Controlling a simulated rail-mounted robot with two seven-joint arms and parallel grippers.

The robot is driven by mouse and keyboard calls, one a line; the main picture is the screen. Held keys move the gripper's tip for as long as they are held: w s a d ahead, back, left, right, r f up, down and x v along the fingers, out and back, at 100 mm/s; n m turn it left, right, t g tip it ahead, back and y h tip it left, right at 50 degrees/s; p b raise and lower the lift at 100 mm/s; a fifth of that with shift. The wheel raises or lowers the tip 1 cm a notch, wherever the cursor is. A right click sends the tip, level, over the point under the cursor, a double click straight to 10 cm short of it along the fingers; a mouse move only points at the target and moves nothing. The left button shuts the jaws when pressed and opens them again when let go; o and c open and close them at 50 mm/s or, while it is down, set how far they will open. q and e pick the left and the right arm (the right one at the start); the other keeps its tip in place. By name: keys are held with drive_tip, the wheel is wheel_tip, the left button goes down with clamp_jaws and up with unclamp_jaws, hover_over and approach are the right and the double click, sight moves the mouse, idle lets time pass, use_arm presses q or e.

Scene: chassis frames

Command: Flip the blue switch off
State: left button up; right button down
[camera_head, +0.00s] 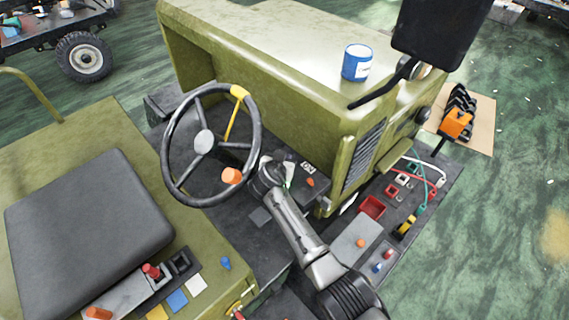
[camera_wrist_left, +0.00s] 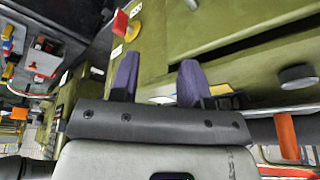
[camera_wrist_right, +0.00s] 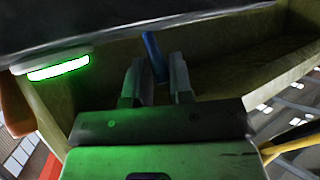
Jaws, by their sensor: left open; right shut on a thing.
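The blue switch (camera_wrist_right: 152,52) shows as a slim blue lever in the right wrist view. My right gripper (camera_wrist_right: 158,78) is shut on it, with a grey finger on each side. In the head view my right gripper (camera_head: 271,177) is at the dark panel beside the steering wheel (camera_head: 204,142), and the switch it holds is hidden there. A green light (camera_wrist_right: 58,68) glows left of the fingers. My left gripper (camera_wrist_left: 158,82) is open and empty above a green surface in the left wrist view; I cannot make it out in the head view.
A black seat (camera_head: 88,220) is at the left, with a small blue knob (camera_head: 225,263) near it. A blue can (camera_head: 357,62) stands on the green hood (camera_head: 270,45). A board with red boxes (camera_head: 372,207) and wires lies right of my right arm.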

drive_tip(key=shift+a+f, duration=0.1)
drive_tip(key=shift+f, duration=0.05)
drive_tip(key=shift+b, duration=0.3)
drive_tip(key=c, duration=1)
unclamp_jaws()
